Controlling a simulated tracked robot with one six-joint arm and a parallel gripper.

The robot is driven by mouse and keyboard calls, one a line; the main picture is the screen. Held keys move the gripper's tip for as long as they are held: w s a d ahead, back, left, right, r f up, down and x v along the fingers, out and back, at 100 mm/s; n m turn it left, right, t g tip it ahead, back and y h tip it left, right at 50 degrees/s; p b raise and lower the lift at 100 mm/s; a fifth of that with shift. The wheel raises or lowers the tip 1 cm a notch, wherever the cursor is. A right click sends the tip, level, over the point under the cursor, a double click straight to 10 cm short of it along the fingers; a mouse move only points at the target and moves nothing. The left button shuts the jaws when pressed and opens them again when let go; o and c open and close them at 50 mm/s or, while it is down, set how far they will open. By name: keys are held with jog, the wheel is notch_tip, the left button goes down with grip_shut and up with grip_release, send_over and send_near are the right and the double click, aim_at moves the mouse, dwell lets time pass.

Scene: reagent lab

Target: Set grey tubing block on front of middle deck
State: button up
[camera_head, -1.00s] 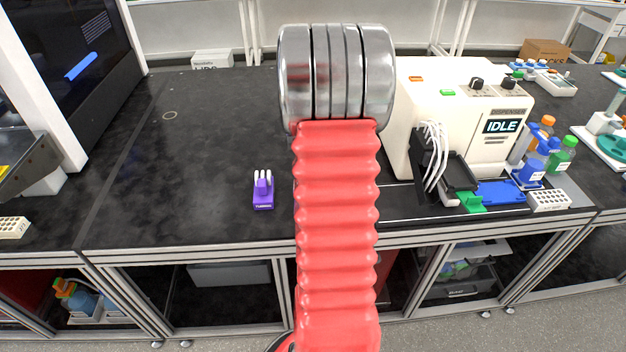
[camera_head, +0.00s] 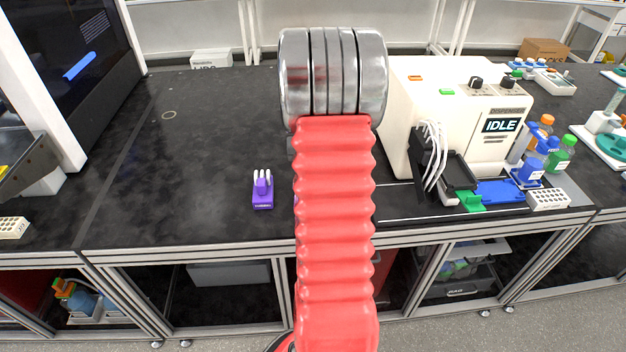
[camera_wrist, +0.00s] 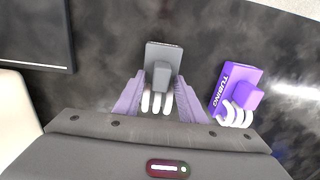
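In the wrist view the grey tubing block (camera_wrist: 163,56) shows top centre, with an upright knob and white tube ends toward me. My gripper (camera_wrist: 160,85) has its two pale purple fingers on either side of the block's knob. A gap shows on both sides of the knob, so the fingers look open around it. The block appears to be on the dark deck. In the head view my red arm hides the gripper and the grey block. The purple tubing block (camera_head: 263,190) stands on the middle deck (camera_head: 190,190), left of my arm; it also shows right in the wrist view (camera_wrist: 236,92).
The white dispenser (camera_head: 440,100) reading IDLE stands right of my arm, with white tubes, a blue tray (camera_head: 500,191) and bottles (camera_head: 545,150) beside it. A dark panel (camera_wrist: 35,30) is top left in the wrist view. The deck left of the purple block is clear.

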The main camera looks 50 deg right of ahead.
notch_tip(320, 180, up, 12)
jog(key=shift+r, duration=0.15)
dwell(0.7)
jog(key=shift+a, duration=0.1)
dwell(0.6)
jog(key=w+a+r+n+t+h, duration=0.15)
jog(key=a+r, duration=0.25)
jog(key=a, duration=0.8)
jog(key=w+a+r+n+t, duration=0.1)
jog(key=a+r+n, duration=0.25)
jog(key=a, duration=0.75)
jog(key=s+a+n+t, duration=0.1)
jog(key=s+a, duration=0.3)
jog(key=a, duration=0.5)
jog(key=s+a+n+t+y, duration=0.1)
jog(key=s+a+n+t, duration=0.1)
jog(key=s+a, duration=0.3)
jog(key=a+n, duration=0.1)
jog(key=a, duration=0.3)
jog(key=shift+a+n, duration=0.4)
